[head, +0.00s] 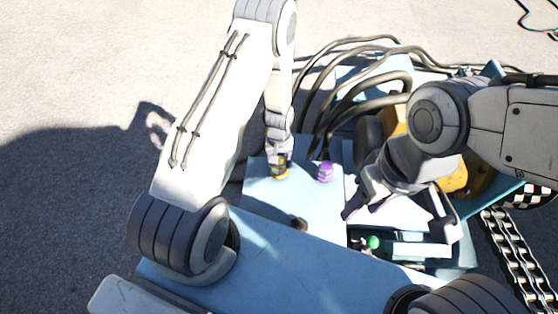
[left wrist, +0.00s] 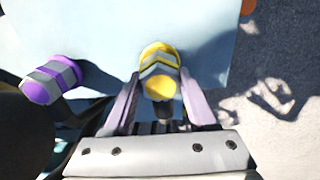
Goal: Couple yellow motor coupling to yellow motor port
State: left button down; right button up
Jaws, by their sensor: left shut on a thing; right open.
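My left gripper (head: 279,160) points down over a light blue panel, shut on a yellow and grey coupling (head: 279,174). In the left wrist view the coupling (left wrist: 159,66) sits between the two fingers (left wrist: 160,95), its round yellow end toward the camera and its far end close to the panel. I cannot make out a separate yellow port; the coupling and gripper may hide it. My right gripper (head: 400,218) is open and empty, to the right of the panel.
A purple coupling (head: 325,172) stands on the panel (head: 262,205) to the right of the yellow one; it also shows in the left wrist view (left wrist: 50,80). Dark cables (head: 345,60) arch behind. A green-tipped part (head: 374,242) lies below my right gripper. A chain (head: 510,255) lies at right.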

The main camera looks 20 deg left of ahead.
pick_arm(q)
jog(key=shift+f, duration=0.2)
jog(key=shift+c, duration=0.6)
grip_release()
notch_tip(320, 180, up, 11)
jog(key=shift+f+p, duration=0.2)
jog(key=shift+p, duration=0.25)
